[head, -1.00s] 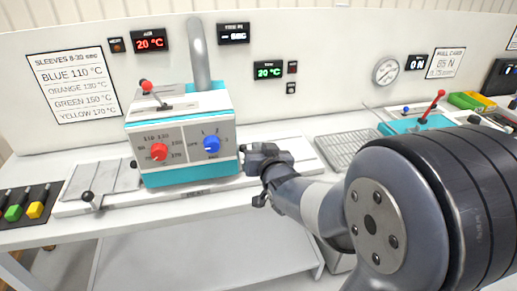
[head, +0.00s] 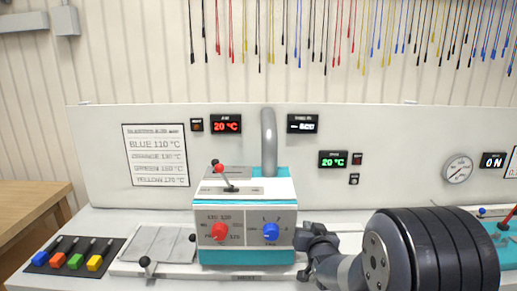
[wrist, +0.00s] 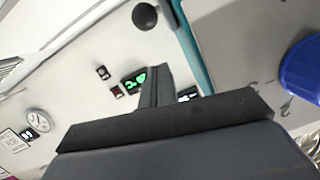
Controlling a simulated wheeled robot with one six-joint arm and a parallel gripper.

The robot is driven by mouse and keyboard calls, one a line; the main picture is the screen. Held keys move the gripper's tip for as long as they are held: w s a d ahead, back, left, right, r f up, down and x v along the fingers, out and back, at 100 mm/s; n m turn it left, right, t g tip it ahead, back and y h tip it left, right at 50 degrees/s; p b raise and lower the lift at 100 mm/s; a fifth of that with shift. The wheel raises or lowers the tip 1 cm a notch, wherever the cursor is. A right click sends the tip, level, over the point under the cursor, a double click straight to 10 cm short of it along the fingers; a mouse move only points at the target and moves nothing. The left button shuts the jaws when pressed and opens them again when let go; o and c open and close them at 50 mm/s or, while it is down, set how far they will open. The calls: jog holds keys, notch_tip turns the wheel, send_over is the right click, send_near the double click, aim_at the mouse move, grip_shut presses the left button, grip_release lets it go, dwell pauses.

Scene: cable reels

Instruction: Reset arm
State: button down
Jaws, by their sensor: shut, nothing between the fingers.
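My gripper (head: 303,240) is shut and empty. It is just to the right of the white and teal heating machine (head: 246,189), about level with the blue dial (head: 270,231); I cannot tell whether it touches the casing. The red dial (head: 220,231) is left of the blue one. In the wrist view the gripper (wrist: 155,82) points toward the back panel, and the blue dial (wrist: 303,70) shows at the right edge. My arm covers part of the bench at the right.
A red-tipped lever (head: 222,176) tops the machine. A black-knobbed lever (head: 146,264) and a tray of coloured handles (head: 75,256) are left of it. A gauge (head: 457,168) is on the back panel (head: 400,135). Several coloured cables hang on the wall above. A wooden table (head: 30,212) is far left.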

jog(key=shift+w+a+f+b, duration=0.15)
jog(key=shift+f+b, duration=0.25)
jog(key=shift+f, duration=0.6)
